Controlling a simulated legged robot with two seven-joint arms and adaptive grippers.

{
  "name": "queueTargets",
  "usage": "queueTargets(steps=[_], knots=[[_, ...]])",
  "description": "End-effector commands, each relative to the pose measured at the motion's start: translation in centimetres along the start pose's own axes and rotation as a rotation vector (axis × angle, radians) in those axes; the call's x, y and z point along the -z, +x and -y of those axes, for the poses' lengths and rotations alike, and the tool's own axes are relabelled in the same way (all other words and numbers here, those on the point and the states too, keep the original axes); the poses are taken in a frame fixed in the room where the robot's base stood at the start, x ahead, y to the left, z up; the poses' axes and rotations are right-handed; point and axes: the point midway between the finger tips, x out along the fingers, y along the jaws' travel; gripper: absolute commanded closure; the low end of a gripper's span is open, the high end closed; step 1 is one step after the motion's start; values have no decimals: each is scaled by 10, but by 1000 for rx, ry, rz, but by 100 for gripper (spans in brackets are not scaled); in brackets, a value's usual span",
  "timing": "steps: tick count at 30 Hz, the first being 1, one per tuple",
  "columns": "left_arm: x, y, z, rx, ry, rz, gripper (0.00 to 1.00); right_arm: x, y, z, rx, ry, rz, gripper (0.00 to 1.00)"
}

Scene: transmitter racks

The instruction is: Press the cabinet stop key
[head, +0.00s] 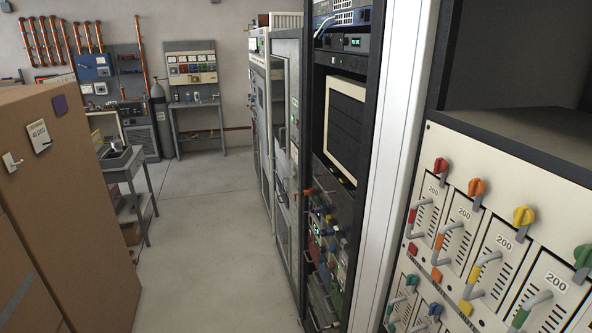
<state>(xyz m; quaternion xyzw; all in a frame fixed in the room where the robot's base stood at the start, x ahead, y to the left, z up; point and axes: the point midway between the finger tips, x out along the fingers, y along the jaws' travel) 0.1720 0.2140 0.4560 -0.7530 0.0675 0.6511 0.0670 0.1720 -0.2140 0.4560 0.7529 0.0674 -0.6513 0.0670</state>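I cannot make out which control is the cabinet stop key at this distance. At the right, close to me, a cream cabinet panel (449,236) carries several modules marked 200. Each has a colored knob, among them a red knob (441,165), an orange knob (477,187), a yellow knob (523,216) and a green knob (583,256). Below the knobs are grey handles with colored ends. Left of it, an open black rack (312,95) holds equipment with several small colored knobs (322,220) low down. Neither of my grippers is in view.
Tall brown boxes (60,190) stand at the left. A grey cabinet (285,130) stands beyond the black rack. A bare floor aisle (205,240) runs between them toward a bench (195,105) and a gas cylinder (161,120) at the back wall.

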Motion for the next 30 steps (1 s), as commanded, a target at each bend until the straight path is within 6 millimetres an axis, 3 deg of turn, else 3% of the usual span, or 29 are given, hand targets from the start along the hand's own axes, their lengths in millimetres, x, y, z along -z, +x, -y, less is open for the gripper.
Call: queueTargets(steps=[2, 6, 7, 30], knots=[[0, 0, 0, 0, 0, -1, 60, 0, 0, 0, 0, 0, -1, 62], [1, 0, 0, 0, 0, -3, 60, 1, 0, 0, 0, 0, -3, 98], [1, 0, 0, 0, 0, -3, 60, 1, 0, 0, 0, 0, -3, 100], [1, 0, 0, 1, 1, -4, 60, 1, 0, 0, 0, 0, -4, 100]])
